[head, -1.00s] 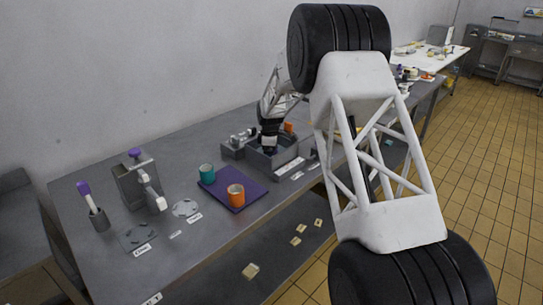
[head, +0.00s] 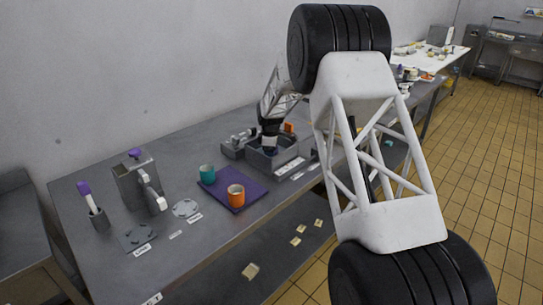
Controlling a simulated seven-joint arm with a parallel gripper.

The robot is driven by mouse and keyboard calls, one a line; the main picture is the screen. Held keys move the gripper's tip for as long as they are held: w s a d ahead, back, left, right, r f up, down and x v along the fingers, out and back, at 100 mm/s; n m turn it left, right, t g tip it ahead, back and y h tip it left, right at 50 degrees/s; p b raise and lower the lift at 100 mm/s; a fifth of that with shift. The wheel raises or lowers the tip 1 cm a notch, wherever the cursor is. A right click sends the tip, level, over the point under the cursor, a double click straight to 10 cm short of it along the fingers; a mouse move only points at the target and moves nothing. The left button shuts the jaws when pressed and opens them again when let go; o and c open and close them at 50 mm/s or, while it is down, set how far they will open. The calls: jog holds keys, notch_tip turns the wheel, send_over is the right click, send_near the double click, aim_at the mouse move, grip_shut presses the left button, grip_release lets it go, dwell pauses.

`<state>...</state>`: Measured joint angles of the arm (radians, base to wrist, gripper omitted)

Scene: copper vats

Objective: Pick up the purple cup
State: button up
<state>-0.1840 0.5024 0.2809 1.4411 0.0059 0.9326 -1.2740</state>
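My gripper (head: 270,149) points down into a grey basin (head: 291,158) on the steel table. It is small and dark here, so I cannot tell whether its fingers are open or shut. A bluish patch shows just at its tip; I cannot tell whether this is the purple cup. No purple cup is clearly visible elsewhere. A teal cup (head: 207,173) and an orange cup (head: 236,195) stand upright on a purple mat (head: 220,190), left of and nearer than the basin.
A grey machine with a purple knob (head: 135,153) and a holder with a purple-handled brush (head: 99,218) stand at the left. Labelled flat pieces (head: 185,208) lie before them. A small orange object (head: 288,127) is behind the basin. My white arm link covers the right of the table.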

jog(key=shift+r, duration=5)
jog(key=shift+a, duration=0.1)
